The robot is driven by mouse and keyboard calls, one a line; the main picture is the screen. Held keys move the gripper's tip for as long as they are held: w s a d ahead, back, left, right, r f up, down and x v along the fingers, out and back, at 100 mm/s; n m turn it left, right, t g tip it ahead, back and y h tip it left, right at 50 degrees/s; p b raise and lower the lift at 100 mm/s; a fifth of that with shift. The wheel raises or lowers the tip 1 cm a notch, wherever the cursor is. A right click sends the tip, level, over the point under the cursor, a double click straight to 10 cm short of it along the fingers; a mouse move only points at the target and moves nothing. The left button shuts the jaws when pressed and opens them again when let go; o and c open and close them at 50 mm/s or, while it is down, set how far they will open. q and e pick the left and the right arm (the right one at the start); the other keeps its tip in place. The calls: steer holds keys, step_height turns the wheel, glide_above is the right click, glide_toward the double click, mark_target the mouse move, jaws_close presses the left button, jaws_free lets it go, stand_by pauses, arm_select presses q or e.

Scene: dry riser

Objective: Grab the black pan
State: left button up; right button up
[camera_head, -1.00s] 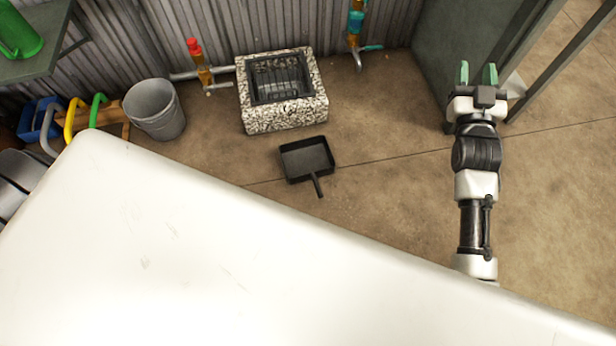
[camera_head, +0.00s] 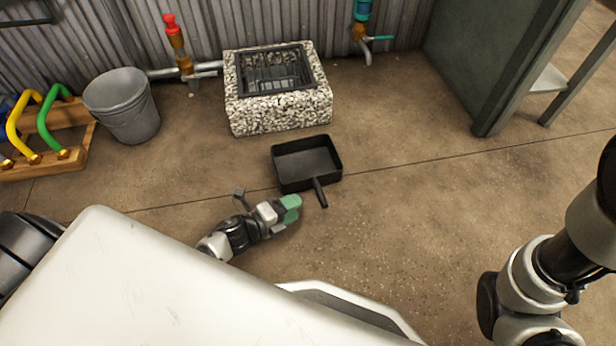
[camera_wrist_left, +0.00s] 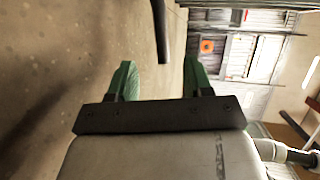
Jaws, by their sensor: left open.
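The black pan (camera_head: 307,160) lies on the floor, a square, shallow, open pan with its handle (camera_head: 320,192) pointing toward me. My left gripper (camera_head: 291,209) is low near the floor, just left of the handle, its green fingers open and empty. In the left wrist view the two green fingers (camera_wrist_left: 160,72) stand apart. A dark bar, which looks like the pan's handle (camera_wrist_left: 161,30), shows beyond and between them. I cannot tell the exact gap to it. My right arm shows at the right edge, but its gripper is out of view.
A stone-sided drain box (camera_head: 279,113) with a dark grate stands behind the pan. A grey bucket (camera_head: 124,108) and a wooden rack with coloured handles (camera_head: 52,150) are at left. A green cabinet (camera_head: 480,70) stands back right. The floor right of the pan is clear.

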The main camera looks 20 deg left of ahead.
mark_target(321, 194)
arm_select(q)
steer(key=b+x, duration=0.1)
steer(key=x, duration=0.3)
steer(key=shift+w+d+b, duration=0.15)
steer(key=shift+w+b, duration=0.1)
steer(key=shift+b, duration=0.15)
steer(key=b+x, duration=0.4)
steer(key=x, duration=0.1)
steer(key=shift+w, duration=0.1)
steer(key=shift+d, duration=0.1)
jaws_close()
